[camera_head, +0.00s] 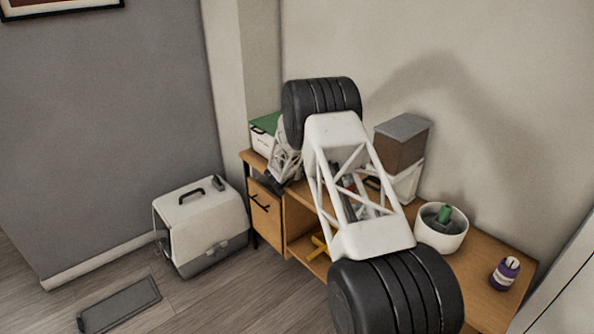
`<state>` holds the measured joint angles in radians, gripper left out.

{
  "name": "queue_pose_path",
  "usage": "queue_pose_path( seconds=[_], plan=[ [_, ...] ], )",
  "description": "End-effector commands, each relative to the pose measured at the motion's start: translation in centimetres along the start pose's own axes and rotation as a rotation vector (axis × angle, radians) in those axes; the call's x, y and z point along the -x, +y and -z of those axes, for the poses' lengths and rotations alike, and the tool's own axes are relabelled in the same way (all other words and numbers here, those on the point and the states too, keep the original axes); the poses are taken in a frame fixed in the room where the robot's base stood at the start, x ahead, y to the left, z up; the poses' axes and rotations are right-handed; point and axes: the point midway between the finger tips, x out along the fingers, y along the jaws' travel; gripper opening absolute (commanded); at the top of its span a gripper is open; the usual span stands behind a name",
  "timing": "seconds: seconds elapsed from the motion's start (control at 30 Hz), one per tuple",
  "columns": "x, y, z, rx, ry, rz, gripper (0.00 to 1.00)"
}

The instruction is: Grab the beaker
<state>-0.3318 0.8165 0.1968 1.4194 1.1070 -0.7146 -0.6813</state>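I cannot make out a beaker in this view; my arm covers the middle of the wooden cabinet top (480,262), and something may be hidden behind it. My arm reaches from the lower right over the cabinet and bends down at its far left part. The dark end of my gripper (281,172) appears small and partly covered, low over the cabinet's front left edge. I cannot see its fingers clearly, nor whether anything is between them.
On the cabinet are a green-topped box (264,137), a tall brown-and-white container (402,150), a white bowl (441,238) with a green item (444,214), and a purple jar (505,273). A yellow object (319,243) is on the shelf. A pet carrier (200,228) and dark mat (120,304) are on the floor.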

Motion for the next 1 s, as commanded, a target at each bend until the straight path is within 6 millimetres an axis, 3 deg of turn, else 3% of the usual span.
queue_pose_path(
  seconds=[0.37,0.73,1.0],
  plan=[
    [0.02,0.02,-0.01,0.0,0.0,0.0,0.9],
    [0.02,0.03,-0.01,0.0,0.0,0.0,0.37],
    [0.03,0.02,0.02,0.0,0.0,0.0,0.35]
  ],
)
